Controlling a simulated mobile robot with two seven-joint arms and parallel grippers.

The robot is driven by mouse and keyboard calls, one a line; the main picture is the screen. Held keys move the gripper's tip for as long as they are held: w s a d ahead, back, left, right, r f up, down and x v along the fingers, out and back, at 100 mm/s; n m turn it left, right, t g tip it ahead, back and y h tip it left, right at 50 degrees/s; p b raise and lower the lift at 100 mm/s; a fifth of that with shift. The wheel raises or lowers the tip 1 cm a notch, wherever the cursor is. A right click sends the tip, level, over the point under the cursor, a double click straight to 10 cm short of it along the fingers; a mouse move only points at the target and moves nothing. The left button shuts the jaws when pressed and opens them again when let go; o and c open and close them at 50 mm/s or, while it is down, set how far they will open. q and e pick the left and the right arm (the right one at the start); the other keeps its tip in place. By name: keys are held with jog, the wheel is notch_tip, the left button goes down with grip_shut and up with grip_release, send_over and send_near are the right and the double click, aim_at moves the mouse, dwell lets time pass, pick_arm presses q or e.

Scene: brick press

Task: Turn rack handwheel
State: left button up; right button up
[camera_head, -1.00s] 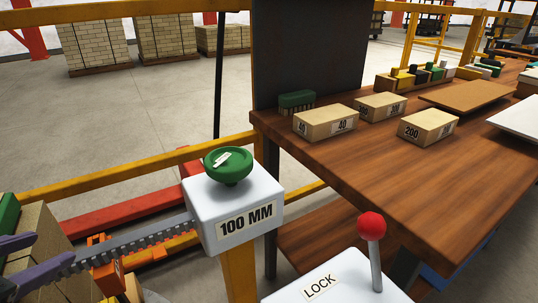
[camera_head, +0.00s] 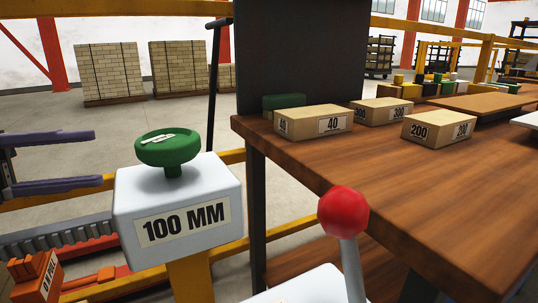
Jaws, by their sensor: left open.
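The green handwheel (camera_head: 168,148) sits on top of a white box (camera_head: 180,205) labelled "100 MM", on a yellow post. A pale pointer mark lies on its top. A toothed grey rack (camera_head: 55,240) runs from the left toward this box. My left gripper (camera_head: 98,160) is at the left edge, with two purple-grey fingers pointing right, one above the other. It is open and empty, to the left of the handwheel and apart from it. My right gripper is not in view.
A lever with a red knob (camera_head: 343,212) stands right of the handwheel. A wooden table (camera_head: 400,190) holds boxes labelled 40 (camera_head: 318,122), 300 and 200 (camera_head: 438,127). A dark panel (camera_head: 300,50) rises behind. An orange block (camera_head: 35,277) is at lower left.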

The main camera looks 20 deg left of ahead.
aim_at(155, 153)
pick_arm(q)
jog(key=x, duration=0.9)
jog(key=shift+w+d+p, duration=0.1)
jog(key=shift+d+p, duration=0.2)
grip_shut()
